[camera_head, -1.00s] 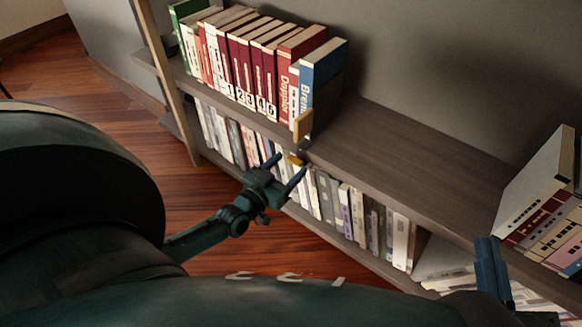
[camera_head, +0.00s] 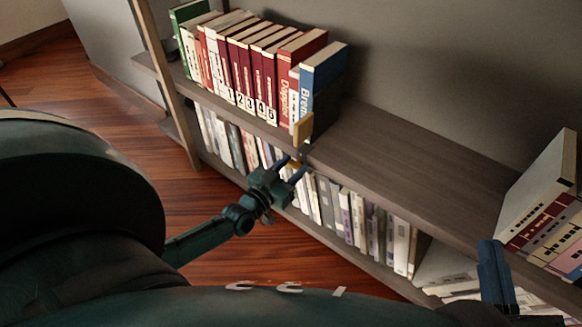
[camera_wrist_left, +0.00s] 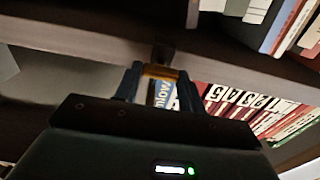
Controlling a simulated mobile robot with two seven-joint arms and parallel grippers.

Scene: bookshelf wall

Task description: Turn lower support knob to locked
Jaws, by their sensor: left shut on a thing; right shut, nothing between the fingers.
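The lower support knob, a small gold piece (camera_wrist_left: 160,70), sits between the two fingers of my left gripper (camera_wrist_left: 157,78) in the left wrist view. A dark mount (camera_wrist_left: 163,52) is just beyond it. In the head view my left gripper (camera_head: 292,166) reaches to the front edge of the shelf below the book row, shut on the knob; its fingers mostly hide the knob there. I cannot tell the knob's turned angle. A pale yellow block (camera_head: 303,129) stands at the shelf edge just above. My right gripper (camera_head: 489,244) is shut and empty at the lower right.
Upper-shelf books (camera_head: 245,75) stand left of a bare stretch of shelf (camera_head: 410,165). Lower-shelf books (camera_head: 345,213) stand close behind and right of my left gripper. More books (camera_head: 545,205) lean at the far right. A wooden upright (camera_head: 165,85) stands at the left.

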